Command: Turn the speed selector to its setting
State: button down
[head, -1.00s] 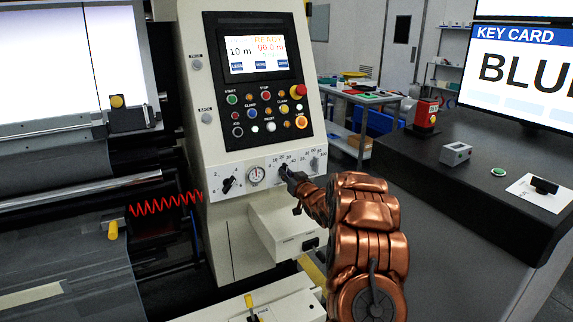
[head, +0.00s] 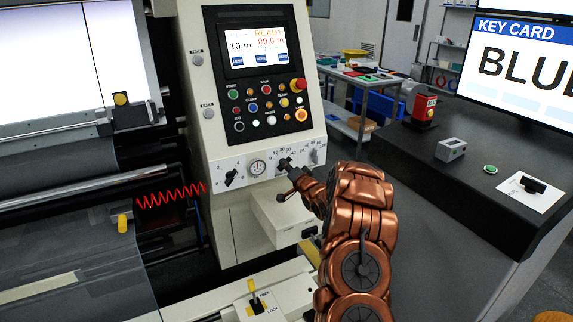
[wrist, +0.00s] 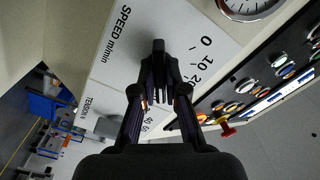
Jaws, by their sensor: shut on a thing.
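The speed selector (wrist: 158,62) is a small dark knob on the white lower strip of the machine's control panel. In the wrist view it stands between my fingertips, beside the "SPEED m/min" label (wrist: 122,32) and the printed numbers 0, 10, 20. My gripper (wrist: 159,92) is shut on it, a black finger on each side. In the head view my gripper (head: 290,172) reaches the knob from the lower right. The fingers and knob hide part of the scale, and the exact pointer position is hard to tell.
A round gauge (head: 258,168) and another dark knob (head: 232,177) sit left of the selector. A third knob (head: 314,157) is to its right. Above are several push-buttons, a red emergency stop (head: 299,85) and a lit screen (head: 256,46). A ledge (head: 285,215) juts out below.

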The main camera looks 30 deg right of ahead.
jog(key=shift+d+r+m, duration=0.1)
jog(key=shift+m, duration=0.5)
jog(key=c, duration=1.2)
grip_release()
jog(key=shift+s+a, duration=0.2)
jog(key=shift+s, duration=1.8)
jog(key=shift+s+a, duration=0.15)
jog(key=shift+s, duration=1.85)
jog(key=shift+s+a, duration=0.2)
jog(key=shift+s, duration=1.8)
